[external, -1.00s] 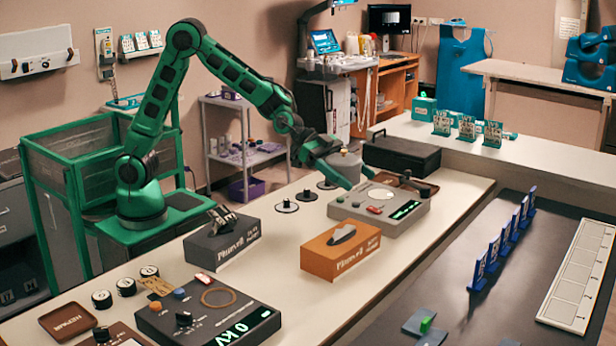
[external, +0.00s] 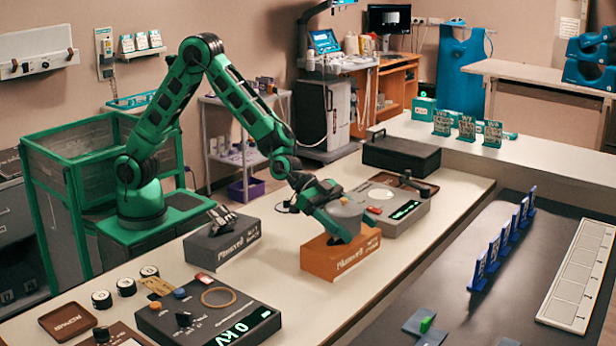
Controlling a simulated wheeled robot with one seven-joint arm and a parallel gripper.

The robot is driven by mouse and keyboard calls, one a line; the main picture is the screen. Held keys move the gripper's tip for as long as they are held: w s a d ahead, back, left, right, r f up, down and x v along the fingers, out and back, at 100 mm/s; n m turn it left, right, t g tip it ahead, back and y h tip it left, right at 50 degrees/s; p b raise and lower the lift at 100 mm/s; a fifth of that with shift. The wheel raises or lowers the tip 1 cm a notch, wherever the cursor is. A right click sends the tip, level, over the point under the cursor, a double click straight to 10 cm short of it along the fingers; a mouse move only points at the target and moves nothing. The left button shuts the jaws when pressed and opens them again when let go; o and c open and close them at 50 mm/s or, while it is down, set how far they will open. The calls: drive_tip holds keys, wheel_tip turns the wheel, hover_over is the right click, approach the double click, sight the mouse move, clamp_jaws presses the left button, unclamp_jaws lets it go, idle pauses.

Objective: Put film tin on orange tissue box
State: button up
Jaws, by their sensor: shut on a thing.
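The orange tissue box (external: 338,262) stands on the long pale table, right of the grey tissue box. The film tin (external: 346,211) is a round grey tin with a lighter lid. My gripper (external: 346,226) is shut on it and holds it roughly level over the orange box. The green finger and the tin hide the box's top and its tissue. I cannot tell whether the tin touches the box.
A grey tissue box (external: 222,241) stands to the left. A grey console with a green display (external: 388,207) is behind on the right. A dark control panel (external: 207,318) lies in front. Bare table lies to the right of the orange box.

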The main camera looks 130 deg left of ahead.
wheel_tip(320, 180, down, 2)
drive_tip(key=o, duration=1.2)
drive_tip(key=shift+f, duration=0.1)
drive_tip(key=shift+s+r, duration=0.25)
drive_tip(key=shift+s, duration=0.05)
drive_tip(key=v, duration=1.1)
drive_tip(key=shift+s, duration=0.2)
